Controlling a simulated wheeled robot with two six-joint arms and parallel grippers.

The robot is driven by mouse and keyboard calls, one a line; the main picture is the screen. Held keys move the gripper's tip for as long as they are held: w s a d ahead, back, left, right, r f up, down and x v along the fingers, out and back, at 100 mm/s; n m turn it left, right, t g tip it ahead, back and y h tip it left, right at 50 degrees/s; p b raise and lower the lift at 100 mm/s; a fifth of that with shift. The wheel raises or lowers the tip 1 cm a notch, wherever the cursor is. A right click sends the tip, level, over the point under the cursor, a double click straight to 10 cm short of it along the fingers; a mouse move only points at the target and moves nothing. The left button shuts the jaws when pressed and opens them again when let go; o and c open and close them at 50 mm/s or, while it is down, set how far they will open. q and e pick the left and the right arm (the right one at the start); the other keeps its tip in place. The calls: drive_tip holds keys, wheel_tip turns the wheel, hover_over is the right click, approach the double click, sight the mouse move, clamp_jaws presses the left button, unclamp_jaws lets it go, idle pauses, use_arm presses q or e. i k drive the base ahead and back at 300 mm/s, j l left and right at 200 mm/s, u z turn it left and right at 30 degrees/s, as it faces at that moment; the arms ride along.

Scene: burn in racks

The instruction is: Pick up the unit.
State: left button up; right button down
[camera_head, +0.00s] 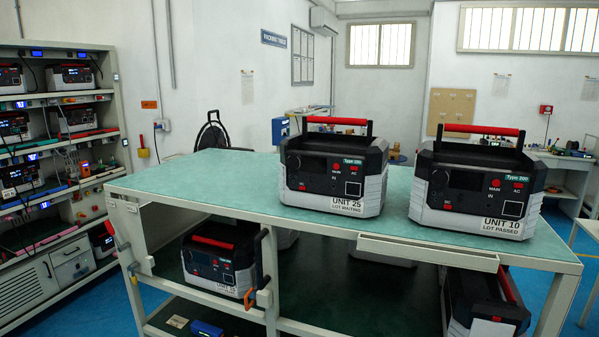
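Two black and grey units with red top handles stand upright on the green-topped bench (230,185). The one labelled UNIT 25, LOT WAITING (333,172) is near the middle. The one labelled UNIT 10, LOT PASSED (477,187) is to its right, with a gap between them. Another unit with a red handle (217,262) sits on the lower level under the bench top; its label is too small to read surely. A further one (484,308) is at the lower right, partly hidden by the bench. Neither of my grippers is in view.
A rack (118,110) with several similar units stands at the left. The left part of the bench top is clear. Blue floor (85,305) is open between rack and bench. A side table (560,160) with small items stands behind at the right.

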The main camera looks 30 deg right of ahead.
sight(452, 188)
drive_tip(key=z, duration=1.85)
